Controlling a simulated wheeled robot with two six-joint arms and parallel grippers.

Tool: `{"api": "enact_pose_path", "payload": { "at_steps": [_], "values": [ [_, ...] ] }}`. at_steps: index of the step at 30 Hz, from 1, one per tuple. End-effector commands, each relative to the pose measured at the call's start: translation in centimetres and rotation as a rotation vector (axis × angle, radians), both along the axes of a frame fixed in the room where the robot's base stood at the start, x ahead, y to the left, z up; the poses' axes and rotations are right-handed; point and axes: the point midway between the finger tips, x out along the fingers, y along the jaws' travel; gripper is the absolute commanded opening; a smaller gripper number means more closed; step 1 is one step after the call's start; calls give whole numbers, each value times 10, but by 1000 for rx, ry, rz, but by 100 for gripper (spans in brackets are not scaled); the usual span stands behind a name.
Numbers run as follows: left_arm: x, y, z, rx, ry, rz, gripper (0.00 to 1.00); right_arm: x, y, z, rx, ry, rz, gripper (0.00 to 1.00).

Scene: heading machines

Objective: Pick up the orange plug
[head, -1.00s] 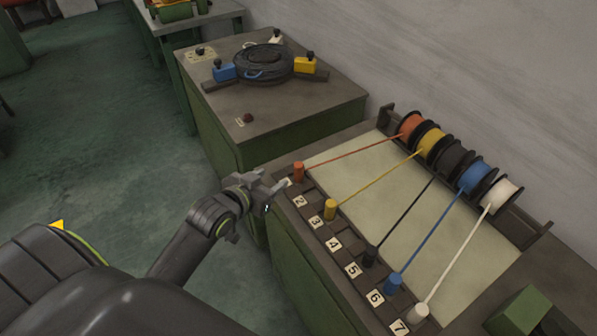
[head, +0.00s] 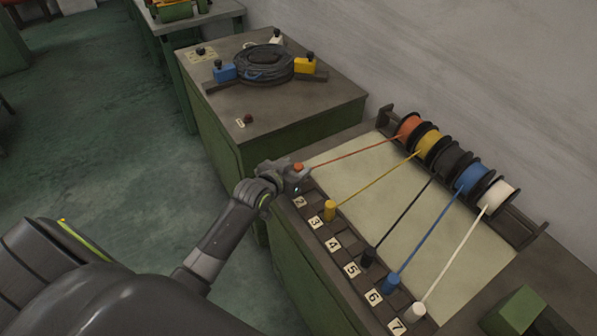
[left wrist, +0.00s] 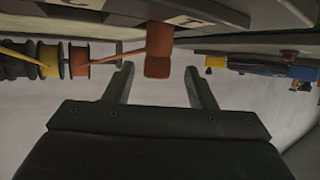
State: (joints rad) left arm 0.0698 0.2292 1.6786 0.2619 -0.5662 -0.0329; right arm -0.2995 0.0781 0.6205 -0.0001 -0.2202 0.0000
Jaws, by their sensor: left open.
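The orange plug (head: 298,167) stands at the far end of the numbered row, with its orange cord running to the orange spool (head: 409,125). My left gripper (head: 291,174) is at the plug and hides its lower part in the head view. In the left wrist view the orange plug (left wrist: 158,66) hangs upside down in the picture, between the two spread fingers of my left gripper (left wrist: 160,85). The fingers are open, with a gap on each side of it. My right gripper is not in view.
Along the row stand a yellow plug (head: 330,210), a black plug (head: 368,257), a blue plug (head: 391,283) and a white plug (head: 415,311). A second cabinet (head: 300,110) behind carries a black cable coil (head: 263,64). Open floor (head: 110,150) lies left.

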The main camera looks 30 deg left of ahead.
Motion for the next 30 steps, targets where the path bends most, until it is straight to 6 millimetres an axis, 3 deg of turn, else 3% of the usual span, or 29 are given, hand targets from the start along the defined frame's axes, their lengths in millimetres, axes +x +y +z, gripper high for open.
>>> {"api": "enact_pose_path", "payload": {
  "at_steps": [9,19,30],
  "values": [
    [29,-5,-12,0,-1,0,50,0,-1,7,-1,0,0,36],
    [32,-5,-14,0,-1,1,50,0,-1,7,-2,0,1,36],
    [32,-5,-14,0,-1,1,2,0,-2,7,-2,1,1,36]
  ]
}}
